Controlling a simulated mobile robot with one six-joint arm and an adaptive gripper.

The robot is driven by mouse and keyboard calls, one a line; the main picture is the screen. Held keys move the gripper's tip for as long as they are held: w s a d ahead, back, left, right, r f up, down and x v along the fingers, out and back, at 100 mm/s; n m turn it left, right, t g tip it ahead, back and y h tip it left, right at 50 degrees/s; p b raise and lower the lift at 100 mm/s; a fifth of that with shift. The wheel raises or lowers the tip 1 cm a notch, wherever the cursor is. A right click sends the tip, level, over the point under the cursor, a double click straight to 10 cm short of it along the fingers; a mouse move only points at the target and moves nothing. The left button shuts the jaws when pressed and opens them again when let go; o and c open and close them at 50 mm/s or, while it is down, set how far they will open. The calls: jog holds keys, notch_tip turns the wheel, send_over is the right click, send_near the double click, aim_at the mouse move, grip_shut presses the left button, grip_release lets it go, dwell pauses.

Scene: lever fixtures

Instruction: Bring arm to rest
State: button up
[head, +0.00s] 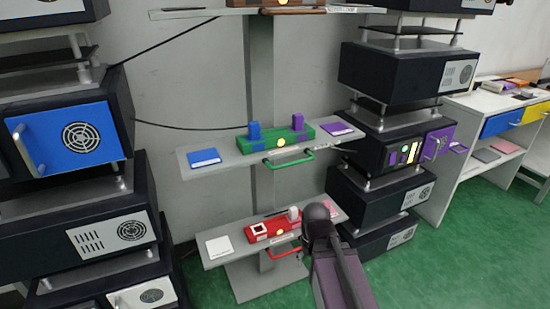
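My arm, dark and thick, rises from the bottom edge right of centre and ends in a rounded dark part in front of the lower shelf. I cannot make out my gripper or its fingers. A red lever fixture (268,229) sits on the lower shelf (222,258), just left of my arm. It has a white upright part (294,213) and a yellow spot. A green lever fixture (280,144) with a blue block (254,131) and a purple block (298,122) stands on the middle shelf (197,173).
Stacked black cabinets stand left, one with a blue door (67,142), and right, one with a purple handle door (438,143). A white desk (490,104) stands far right. Green floor (450,250) is clear at the lower right.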

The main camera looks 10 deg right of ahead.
notch_tip(320, 180, up, 32)
jog(key=p, duration=3.1)
jog(key=shift+r+p, duration=0.2)
jog(key=shift+p, duration=0.15)
jog(key=shift+c, duration=0.2)
jog(key=shift+c, duration=1.1)
